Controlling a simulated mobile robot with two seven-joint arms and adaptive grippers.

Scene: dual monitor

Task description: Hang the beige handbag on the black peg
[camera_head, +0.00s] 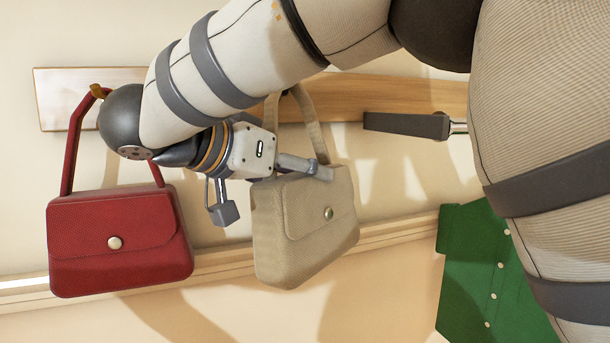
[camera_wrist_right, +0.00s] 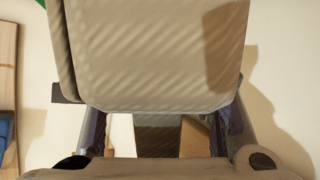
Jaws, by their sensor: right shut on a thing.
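The beige handbag (camera_head: 305,225) hangs slightly tilted in the middle of the head view, its strap rising behind my right arm, which hides the strap's top. My right gripper (camera_head: 272,190) is at the bag's upper left, with one finger across its top edge, and is shut on the bag. In the right wrist view the bag (camera_wrist_right: 155,55) fills the upper middle, above the fingers (camera_wrist_right: 160,128). My left gripper is not in view.
The wooden rail (camera_head: 400,95) runs along the wall. A green garment (camera_head: 475,270) hangs at lower right. Bare wall lies between the beige bag and the garment.

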